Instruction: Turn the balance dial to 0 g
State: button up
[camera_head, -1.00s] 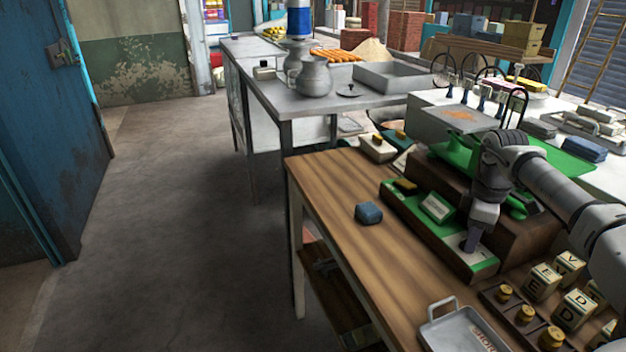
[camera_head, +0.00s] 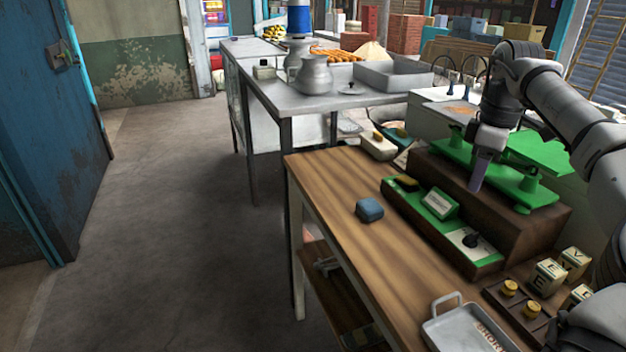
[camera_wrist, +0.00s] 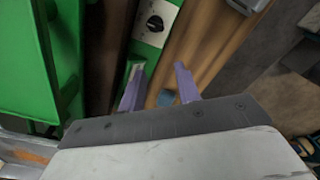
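The balance dial (camera_head: 470,240) is a small black knob on a white plate at the near end of the green control strip (camera_head: 432,223). In the wrist view the dial (camera_wrist: 154,23) shows at the top, with a light pointer mark; the scale marks are too small to read. My gripper (camera_head: 479,187) hangs above and behind the dial, in front of the green balance (camera_head: 515,172), clear of the knob. In the wrist view its two purple fingers (camera_wrist: 160,80) are spread apart with nothing between them.
A blue block (camera_head: 369,210) lies on the wooden table (camera_head: 345,185) left of the strip. A grey tray (camera_head: 465,330), brass weights (camera_head: 532,309) and lettered cubes (camera_head: 549,278) are at the near right. The table's left part is mostly clear.

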jog(key=w+a+f+n+y, duration=0.2)
jog(key=a+n, duration=0.1)
jog(key=a, duration=0.7)
jog(key=w+a+f+n+y, duration=0.1)
jog(key=w+a+n+y, duration=0.1)
jog(key=a, duration=0.9)
jog(key=w+a+f+n+y, duration=0.2)
jog(key=w+a+n, duration=0.2)
jog(key=a, duration=0.6)
jog(key=shift+a+f+n, duration=0.15)
jog(key=shift+f+n, duration=0.15)
jog(key=shift+n, duration=0.5)
jog(key=shift+o, duration=1)
